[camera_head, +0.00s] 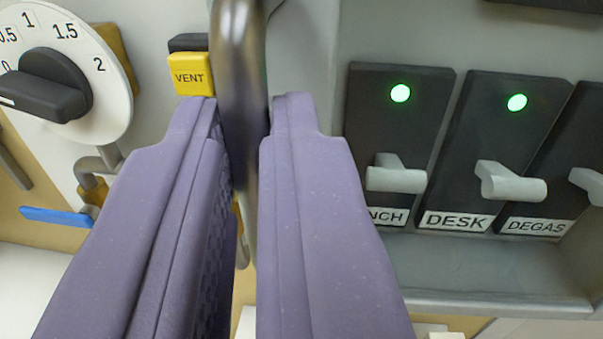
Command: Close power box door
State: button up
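The power box (475,270) is open at the right, with its grey inner ledge and black switches in view. A dark, rounded metal handle (240,60) runs upright at the upper middle, to the left of the switches. It looks like the power box door's handle; the door panel itself is seen nearly edge-on or hidden, so I cannot make out its full shape. My gripper (246,110) has purple fingers on either side of the handle. Both fingertips appear to touch it, and the fingers hide its lower part.
Switches with green lights, including the DESK switch (480,150) and DEGAS switch (550,165), have grey levers sticking out. At the left are a round dial (110,85) with a black knob, a yellow VENT button (190,78) and a blue valve lever (55,217).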

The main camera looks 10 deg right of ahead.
jog(key=o, duration=0.4)
jog(key=shift+w+a, duration=0.25)
jog(key=shift+a, duration=0.25)
jog(key=shift+w+a, duration=0.2)
jog(key=shift+a, duration=0.25)
jog(key=shift+d+f, duration=0.15)
jog(key=shift+d, duration=0.1)
jog(key=shift+d, duration=0.1)
jog(key=s+b, duration=0.2)
jog(key=s, duration=0.5)
jog(key=shift+s+b, duration=0.3)
jog(key=shift+s, duration=0.1)
